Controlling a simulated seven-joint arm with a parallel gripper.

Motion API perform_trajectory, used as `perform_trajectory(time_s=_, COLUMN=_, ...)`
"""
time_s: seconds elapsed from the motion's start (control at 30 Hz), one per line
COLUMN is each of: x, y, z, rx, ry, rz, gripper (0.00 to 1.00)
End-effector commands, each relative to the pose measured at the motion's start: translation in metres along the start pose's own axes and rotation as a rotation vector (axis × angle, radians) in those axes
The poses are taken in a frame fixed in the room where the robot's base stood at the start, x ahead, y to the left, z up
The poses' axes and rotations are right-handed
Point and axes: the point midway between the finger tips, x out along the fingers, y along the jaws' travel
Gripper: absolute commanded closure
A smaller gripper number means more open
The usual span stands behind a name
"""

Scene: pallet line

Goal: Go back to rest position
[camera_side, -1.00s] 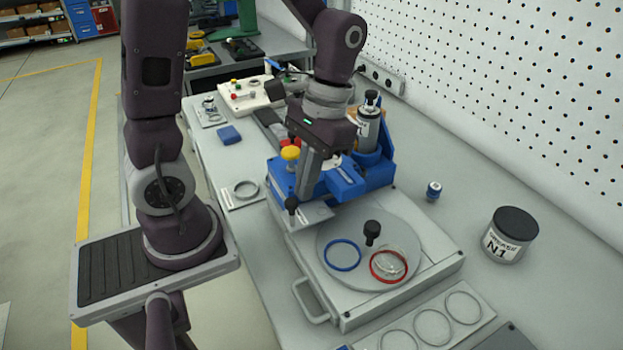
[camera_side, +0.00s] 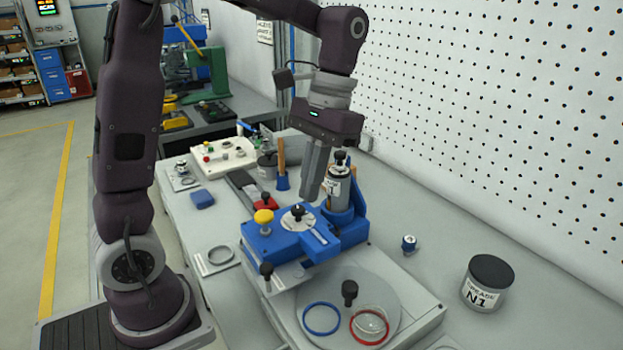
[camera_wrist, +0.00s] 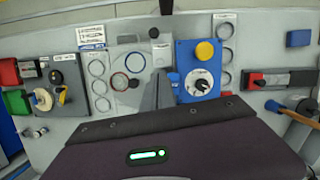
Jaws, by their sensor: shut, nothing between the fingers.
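My gripper (camera_side: 308,196) hangs from the wrist, fingers pointing down, above the blue fixture (camera_side: 270,240). Its fingers are shut with nothing between them. There is a visible gap between the fingertips and the fixture's round dial with a black knob (camera_side: 298,210). A yellow knob (camera_side: 263,217) stands on the fixture's left part. In the wrist view the fingers (camera_wrist: 158,95) show beside the blue fixture (camera_wrist: 185,55), with its yellow knob (camera_wrist: 205,50) and dial (camera_wrist: 199,83).
A grey bottle (camera_side: 338,188) stands in a blue holder close behind my gripper. In front, a round plate (camera_side: 375,290) carries a blue ring (camera_side: 320,318) and a red ring (camera_side: 368,327). An N1 jar (camera_side: 487,285) stands at right. The pegboard wall (camera_side: 480,110) rises behind the bench.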

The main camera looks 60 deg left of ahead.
Motion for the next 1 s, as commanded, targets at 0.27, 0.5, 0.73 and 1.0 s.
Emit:
perform_trajectory(time_s=0.27, x=-0.018, y=0.004, z=0.059, rx=0.059, ry=0.271, rz=0.006, gripper=1.00)
perform_trajectory(time_s=0.5, x=0.008, y=0.005, z=0.123, rx=0.144, ry=0.667, rz=0.013, gripper=1.00)
perform_trajectory(time_s=0.73, x=0.019, y=0.005, z=0.133, rx=0.165, ry=0.765, rz=0.014, gripper=1.00)
perform_trajectory(time_s=1.0, x=0.019, y=0.005, z=0.133, rx=0.164, ry=0.763, rz=0.014, gripper=1.00)
